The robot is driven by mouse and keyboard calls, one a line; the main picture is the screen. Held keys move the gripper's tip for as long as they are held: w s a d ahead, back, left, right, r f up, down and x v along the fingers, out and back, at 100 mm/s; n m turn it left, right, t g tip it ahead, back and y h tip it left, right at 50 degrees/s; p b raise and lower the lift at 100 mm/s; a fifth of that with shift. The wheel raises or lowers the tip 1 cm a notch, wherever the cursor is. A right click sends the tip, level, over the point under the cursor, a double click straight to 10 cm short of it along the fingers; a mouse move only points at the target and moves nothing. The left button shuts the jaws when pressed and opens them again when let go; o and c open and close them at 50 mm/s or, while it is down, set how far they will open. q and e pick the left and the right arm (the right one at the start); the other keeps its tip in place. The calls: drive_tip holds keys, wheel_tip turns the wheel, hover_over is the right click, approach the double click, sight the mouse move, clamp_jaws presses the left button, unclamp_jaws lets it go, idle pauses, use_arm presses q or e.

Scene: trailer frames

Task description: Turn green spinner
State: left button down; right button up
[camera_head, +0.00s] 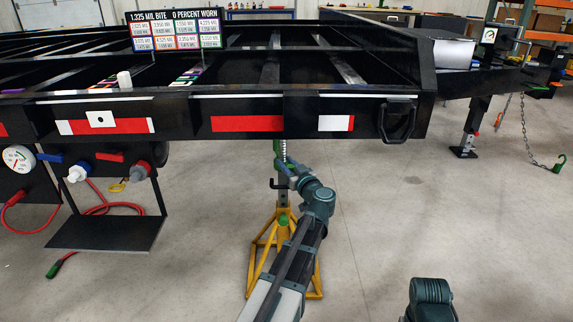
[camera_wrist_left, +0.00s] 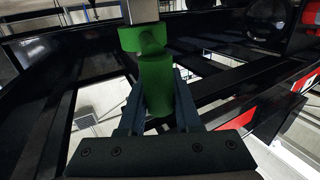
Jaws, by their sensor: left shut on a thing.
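The green spinner (camera_wrist_left: 156,80) is upright in the left wrist view, with a wider green collar at its top under a light metal post. My left gripper (camera_wrist_left: 158,118) is shut on the spinner's lower part, one finger on each side. In the head view my left gripper (camera_head: 287,170) is under the trailer's side rail, at the upper part of a jack stand. A little green (camera_head: 277,147) shows there, but my arm and the rail hide much of it. My right gripper is out of view; only part of my right arm shows at the bottom.
The yellow jack stand (camera_head: 258,262) stands on the floor behind my left arm. The black trailer frame (camera_head: 365,108) with red and white reflectors runs above. A panel with a gauge (camera_head: 18,158), hoses and a black shelf (camera_head: 105,234) are at left. The floor at right is mostly clear.

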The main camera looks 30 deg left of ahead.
use_arm(q)
drive_tip(key=shift+d, duration=0.1)
drive_tip(key=shift+w+d+n+g+y, duration=0.4)
drive_tip(key=shift+w+n+g+y, duration=0.4)
drive_tip(key=shift+g, duration=0.4)
drive_tip(key=n+g, duration=0.1)
drive_tip(key=g, duration=0.1)
drive_tip(key=w+d+n+g+y, duration=0.1)
drive_tip(key=g, duration=0.1)
drive_tip(key=shift+n, duration=0.4)
drive_tip(key=shift+w+d+n+g, duration=0.1)
drive_tip(key=shift+w+n+g, duration=0.2)
drive_tip(key=shift+n+g, duration=0.6)
drive_tip(key=shift+g, duration=0.5)
drive_tip(key=c, duration=0.6)
unclamp_jaws()
